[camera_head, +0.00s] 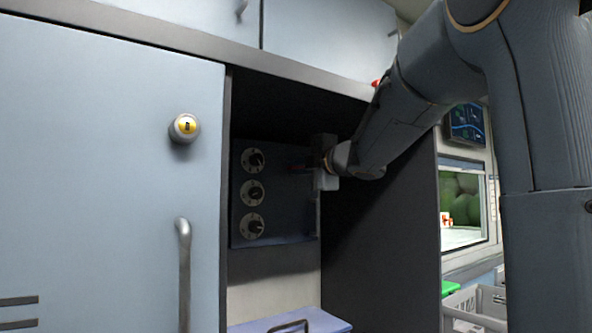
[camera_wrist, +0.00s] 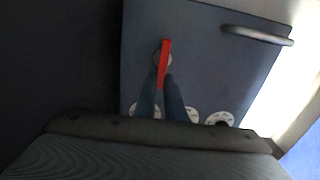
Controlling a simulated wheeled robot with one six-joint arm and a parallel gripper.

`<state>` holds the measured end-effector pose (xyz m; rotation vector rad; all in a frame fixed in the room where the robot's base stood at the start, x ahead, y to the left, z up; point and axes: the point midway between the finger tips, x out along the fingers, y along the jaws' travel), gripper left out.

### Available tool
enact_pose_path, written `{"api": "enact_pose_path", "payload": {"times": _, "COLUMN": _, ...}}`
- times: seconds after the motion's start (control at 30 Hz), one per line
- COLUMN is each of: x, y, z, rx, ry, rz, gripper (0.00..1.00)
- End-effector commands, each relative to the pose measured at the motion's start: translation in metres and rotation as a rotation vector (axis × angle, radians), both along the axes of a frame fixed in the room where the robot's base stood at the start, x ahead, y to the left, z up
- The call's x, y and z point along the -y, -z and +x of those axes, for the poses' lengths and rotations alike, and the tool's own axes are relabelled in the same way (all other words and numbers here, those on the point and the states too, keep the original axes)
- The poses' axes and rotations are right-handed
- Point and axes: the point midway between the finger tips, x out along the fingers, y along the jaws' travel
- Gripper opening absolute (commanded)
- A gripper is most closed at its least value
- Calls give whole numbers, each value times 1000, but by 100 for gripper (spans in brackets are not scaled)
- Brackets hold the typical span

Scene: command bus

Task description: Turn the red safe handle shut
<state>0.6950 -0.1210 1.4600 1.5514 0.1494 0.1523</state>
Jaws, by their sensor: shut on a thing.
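The dark blue safe (camera_head: 275,205) sits in a dark recess of the cabinet, with three round dials down its front. The red safe handle (camera_wrist: 165,58) is a thin bar on the safe's face, nearly upright in the wrist view and slightly tilted. My gripper (camera_wrist: 160,88) is shut on the lower end of the handle there; the upper part stands clear of the fingers. In the head view my gripper (camera_head: 318,166) reaches into the recess from the right, and only a faint bit of red shows beside it.
A grey bar (camera_wrist: 257,35) sticks out from the safe's face in the wrist view. A closed light-blue cabinet door (camera_head: 100,170) with a round yellow-marked knob (camera_head: 184,128) is at left. A blue case (camera_head: 330,320) lies below the safe. The recess's dark side wall is close to my arm.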

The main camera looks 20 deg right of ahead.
Motion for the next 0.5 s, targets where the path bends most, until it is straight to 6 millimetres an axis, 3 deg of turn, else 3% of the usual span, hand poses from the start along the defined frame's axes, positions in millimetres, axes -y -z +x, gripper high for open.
{"api": "enact_pose_path", "payload": {"times": 0.27, "x": 0, "y": 1, "z": 0, "rx": -1, "ry": 0, "rz": -2, "gripper": 0}}
{"api": "enact_pose_path", "payload": {"times": 0.3, "x": 0, "y": 1, "z": 0, "rx": -1, "ry": 0, "rz": -2, "gripper": 11}}
{"api": "enact_pose_path", "payload": {"times": 0.4, "x": 0, "y": 1, "z": 0, "rx": -1, "ry": 0, "rz": -2, "gripper": 28}}
{"api": "enact_pose_path", "payload": {"times": 0.5, "x": 0, "y": 0, "z": 0, "rx": -1, "ry": 0, "rz": -1, "gripper": 28}}
